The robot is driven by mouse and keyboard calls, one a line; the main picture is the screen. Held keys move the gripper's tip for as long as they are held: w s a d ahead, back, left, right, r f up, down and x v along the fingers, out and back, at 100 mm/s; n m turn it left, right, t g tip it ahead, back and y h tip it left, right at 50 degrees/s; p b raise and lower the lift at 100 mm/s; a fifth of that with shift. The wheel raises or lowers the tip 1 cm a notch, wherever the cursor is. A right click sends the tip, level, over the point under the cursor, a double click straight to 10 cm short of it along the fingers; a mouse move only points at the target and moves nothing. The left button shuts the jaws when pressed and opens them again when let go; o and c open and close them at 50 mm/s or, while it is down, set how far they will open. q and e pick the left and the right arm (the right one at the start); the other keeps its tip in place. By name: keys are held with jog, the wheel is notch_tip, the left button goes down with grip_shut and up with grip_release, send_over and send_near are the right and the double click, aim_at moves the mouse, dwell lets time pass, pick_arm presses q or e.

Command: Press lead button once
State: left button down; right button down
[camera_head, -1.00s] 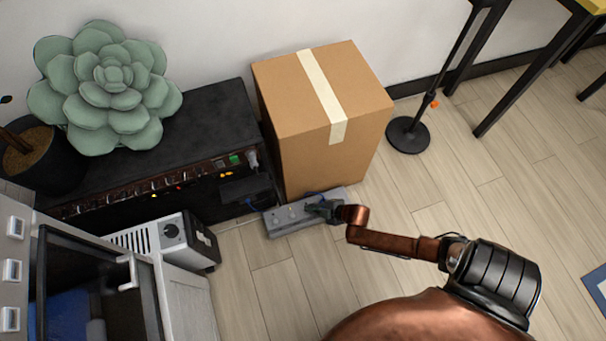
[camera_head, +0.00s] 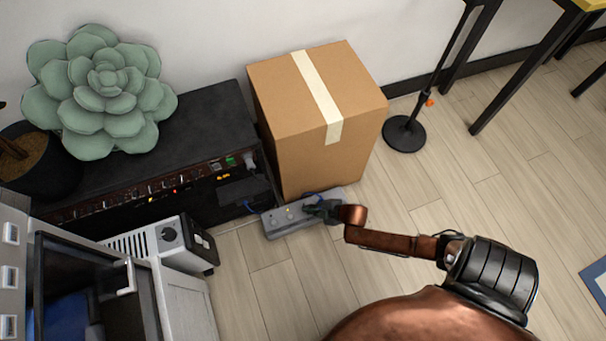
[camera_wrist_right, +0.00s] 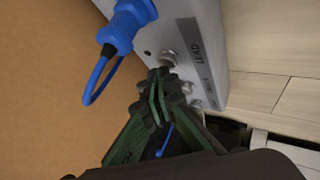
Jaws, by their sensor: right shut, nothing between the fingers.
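A grey pedal box (camera_head: 275,223) lies on the floor in front of the cardboard box. In the right wrist view its face (camera_wrist_right: 207,20) carries a label reading LEAD (camera_wrist_right: 199,52). A round metal button (camera_wrist_right: 169,57) sits beside that label. My right gripper (camera_head: 310,208) is over the right part of the pedal box. In the right wrist view my right gripper (camera_wrist_right: 158,76) is shut and empty, its tips right at the lead button. I cannot tell whether they touch it. More metal knobs show partly behind the fingers. My left gripper is not in view.
A blue plug with a cable (camera_wrist_right: 125,27) is in the pedal box near the button. The cardboard box (camera_head: 315,120) stands close behind. A black amplifier-like cabinet (camera_head: 200,130) and a grey-white unit (camera_head: 170,240) are at left. A black stand base (camera_head: 404,134) is at right.

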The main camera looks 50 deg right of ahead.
jog(key=shift+f, duration=0.1)
dwell(0.3)
jog(key=shift+s+f, duration=0.1)
jog(key=shift+f, duration=0.3)
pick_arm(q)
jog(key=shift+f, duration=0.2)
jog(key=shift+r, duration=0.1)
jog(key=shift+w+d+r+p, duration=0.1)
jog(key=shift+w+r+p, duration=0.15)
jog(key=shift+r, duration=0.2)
pick_arm(e)
jog(key=shift+r, duration=0.45)
